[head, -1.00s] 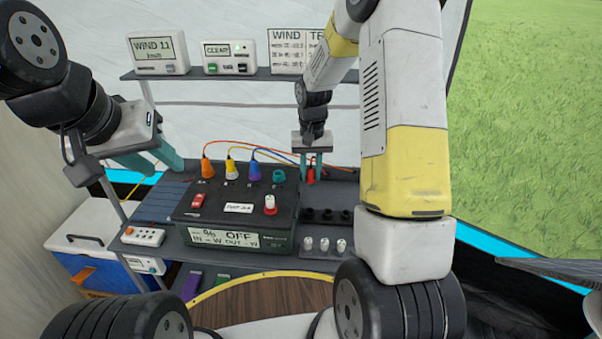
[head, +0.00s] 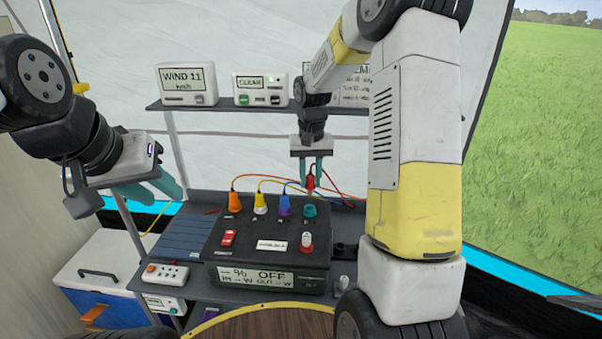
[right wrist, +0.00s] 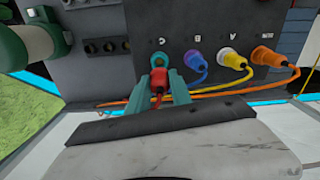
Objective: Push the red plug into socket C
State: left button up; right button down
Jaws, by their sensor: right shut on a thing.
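The red plug (head: 310,182) is between the teal fingers of my right gripper (head: 311,186), just above and behind the teal socket C (head: 309,211) on the black box (head: 270,262). In the right wrist view, the red plug (right wrist: 157,84) is gripped in line with socket C (right wrist: 159,59), close to it. A small gap seems to remain; the fingers partly hide the plug. Its red cable trails away behind. My left gripper (head: 150,190) is at the left, away from the box, its fingers apart and empty.
A red switch (head: 228,238) and a red-and-white knob (head: 306,243) are on the box. A shelf (head: 220,106) with displays runs above.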

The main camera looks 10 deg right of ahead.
aim_at(310, 193)
jog(key=shift+f, duration=2)
jog(key=shift+f, duration=1.45)
jog(key=c, duration=1.1)
grip_release()
notch_tip(310, 193, up, 8)
jog(key=shift+s, duration=0.1)
jog(key=s+r+t, duration=0.2)
jog(key=s+r, duration=0.5)
jog(key=r, duration=0.2)
jog(key=s+r+t, duration=0.1)
jog(key=s+r, duration=0.1)
jog(key=s, duration=0.3)
jog(key=s+a+r+n+t+y, duration=0.1)
jog(key=s+r, duration=0.1)
jog(key=s, duration=0.4)
jog(key=s+a+r+n+t+y, duration=0.1)
jog(key=s+r+t, duration=0.1)
jog(key=s, duration=0.4)
jog(key=shift+s+a+r, duration=0.1)
jog(key=shift+s+r, duration=0.05)
jog(key=shift+r, duration=0.25)
